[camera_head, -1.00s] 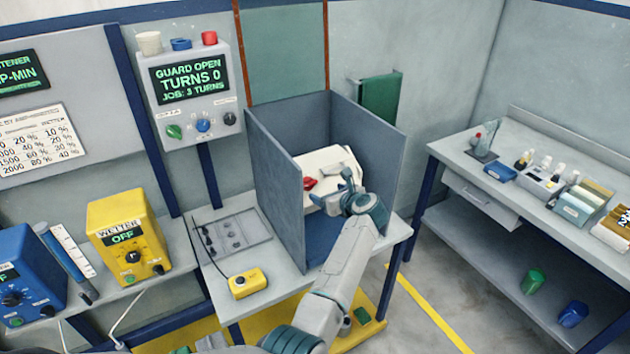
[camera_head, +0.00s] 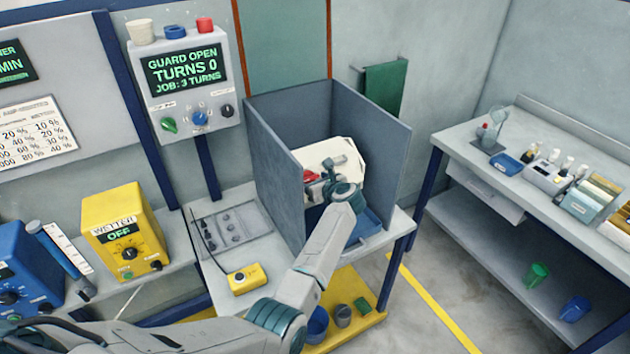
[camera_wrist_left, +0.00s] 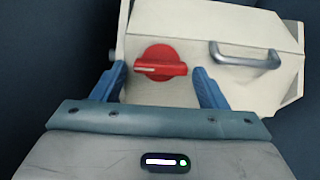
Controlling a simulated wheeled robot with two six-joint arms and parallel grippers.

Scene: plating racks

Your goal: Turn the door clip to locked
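The door clip is a red round knob (camera_wrist_left: 160,63) with a raised bar and a white line on it. It sits on the front of a cream box (camera_wrist_left: 215,20), which has a metal handle (camera_wrist_left: 243,57) to its right. In the head view the red clip (camera_head: 311,176) shows in part on the cream box (camera_head: 345,152) inside the grey booth. My left gripper (camera_wrist_left: 160,80) is open, its two blue fingers on either side of the clip, apart from it. In the head view my left gripper (camera_head: 327,180) is in front of the box. My right gripper is not in view.
Grey booth walls (camera_head: 278,165) stand close on both sides of the box and my left arm. A panel (camera_head: 186,77) reads "GUARD OPEN, TURNS 0". A yellow pendant (camera_head: 248,279) lies on the bench left of the booth. A side table (camera_head: 540,180) stands at right.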

